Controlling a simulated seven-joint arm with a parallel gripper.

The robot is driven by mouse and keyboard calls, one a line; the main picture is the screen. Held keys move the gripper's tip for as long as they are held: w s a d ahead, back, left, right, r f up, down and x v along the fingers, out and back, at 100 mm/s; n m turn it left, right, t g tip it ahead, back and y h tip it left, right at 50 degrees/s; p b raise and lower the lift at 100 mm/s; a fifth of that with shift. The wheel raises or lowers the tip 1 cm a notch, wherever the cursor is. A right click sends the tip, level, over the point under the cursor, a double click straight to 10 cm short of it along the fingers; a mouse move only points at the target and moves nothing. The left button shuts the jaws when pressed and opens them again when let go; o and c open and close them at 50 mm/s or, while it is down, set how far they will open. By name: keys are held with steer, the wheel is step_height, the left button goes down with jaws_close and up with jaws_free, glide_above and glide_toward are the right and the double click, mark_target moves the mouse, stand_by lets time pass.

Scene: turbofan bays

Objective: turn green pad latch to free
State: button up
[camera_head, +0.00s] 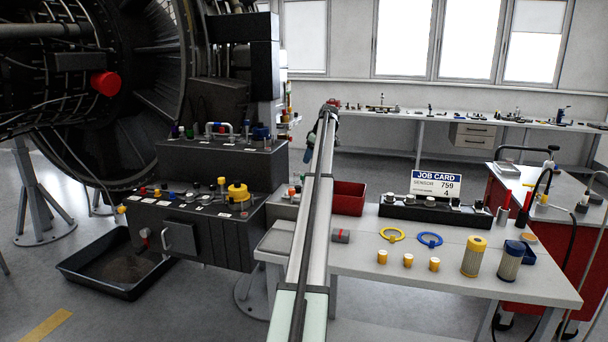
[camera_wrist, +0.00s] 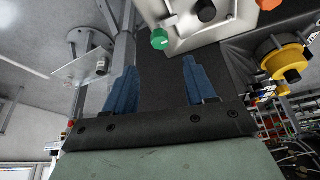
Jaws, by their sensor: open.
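A round green pad (camera_wrist: 160,38) shows in the wrist view, at the lower left corner of a pale mounting plate (camera_wrist: 190,32); it looks like the green pad latch. Its turned position cannot be told. My gripper (camera_wrist: 158,66) has its two blue fingers spread apart with nothing between them. In the picture the pad lies just beyond the gap between the fingertips, apart from them. In the head view my arm stretches away from the camera, and I cannot clearly make out the gripper's jaws there. The latch is not clearly identifiable in that view.
The wrist view shows a black knob (camera_wrist: 205,10), an orange-red knob (camera_wrist: 268,4) and a yellow knob (camera_wrist: 285,58) close by. In the head view a dark stepped bay (camera_head: 205,235) stands left of my arm; a bench (camera_head: 480,285) with filters and rings is right.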

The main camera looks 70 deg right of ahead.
mark_target(303, 175)
steer(key=x, duration=0.9)
steer(key=shift+f, duration=0.15)
jaws_close()
